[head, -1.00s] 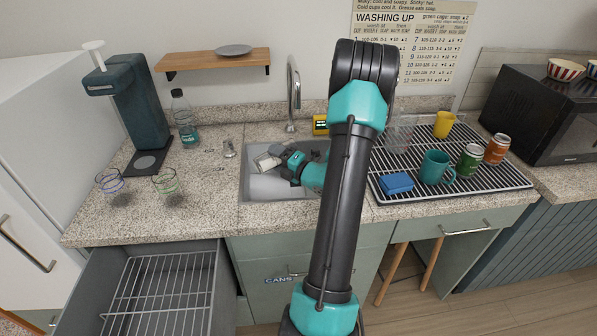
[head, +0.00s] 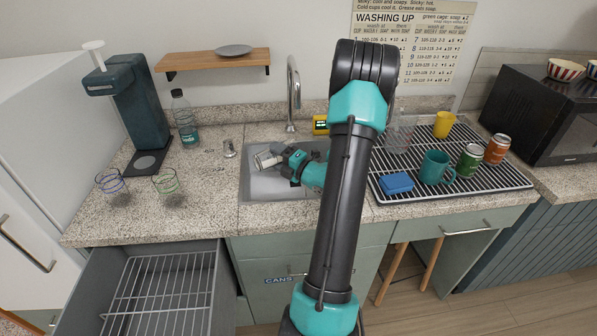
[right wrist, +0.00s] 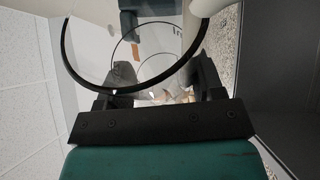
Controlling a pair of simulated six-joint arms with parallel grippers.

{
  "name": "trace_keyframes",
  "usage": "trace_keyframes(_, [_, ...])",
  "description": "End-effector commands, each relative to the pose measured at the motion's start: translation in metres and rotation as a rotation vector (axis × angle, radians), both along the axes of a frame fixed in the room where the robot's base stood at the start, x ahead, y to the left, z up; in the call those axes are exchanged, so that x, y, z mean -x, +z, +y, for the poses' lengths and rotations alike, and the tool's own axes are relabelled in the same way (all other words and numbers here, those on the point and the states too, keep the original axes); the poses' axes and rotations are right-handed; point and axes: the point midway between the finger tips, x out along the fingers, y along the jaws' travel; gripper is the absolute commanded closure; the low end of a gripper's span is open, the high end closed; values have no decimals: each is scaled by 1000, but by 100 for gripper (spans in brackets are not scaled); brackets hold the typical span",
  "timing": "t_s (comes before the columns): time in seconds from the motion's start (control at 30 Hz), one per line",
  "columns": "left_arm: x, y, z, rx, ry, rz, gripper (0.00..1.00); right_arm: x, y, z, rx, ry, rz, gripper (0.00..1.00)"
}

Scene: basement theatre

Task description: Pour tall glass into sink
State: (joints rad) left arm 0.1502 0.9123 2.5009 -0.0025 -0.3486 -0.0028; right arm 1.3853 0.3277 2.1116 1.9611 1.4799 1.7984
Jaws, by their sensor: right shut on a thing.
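The sink (head: 262,190) is a grey basin set into the counter at the middle of the head view. My right gripper (head: 285,163) is over the sink, shut on the tall glass (head: 266,159). The glass is clear and tipped well over, its far end toward the left. In the right wrist view the glass (right wrist: 140,60) shows between my fingers, with a dark ring around it. Whether liquid is in it or running out, I cannot tell. My right arm hides the sink's right part. My left gripper is not in view.
A tall tap (head: 293,95) stands behind the sink. Two glasses, one blue-lined (head: 111,184) and one green-lined (head: 166,183), stand on the left counter. The drying rack (head: 460,187) at right holds a teal mug (head: 434,167), cans and a blue block.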

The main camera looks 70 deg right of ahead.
Motion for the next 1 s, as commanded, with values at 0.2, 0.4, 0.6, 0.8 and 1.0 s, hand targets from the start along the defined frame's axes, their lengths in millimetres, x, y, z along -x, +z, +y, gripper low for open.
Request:
trace_keyframes(0.2, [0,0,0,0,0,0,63,0,2,-1,-20,0,-16,72])
trace_keyframes(0.4, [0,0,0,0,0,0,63,1,4,-1,-39,0,-29,72])
trace_keyframes(0.6, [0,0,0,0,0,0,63,1,5,-2,-59,0,-44,72])
trace_keyframes(0.8, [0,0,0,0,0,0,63,2,7,-2,-79,0,-58,72])
trace_keyframes(1.0, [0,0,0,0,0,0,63,2,9,-3,-98,0,-73,72])
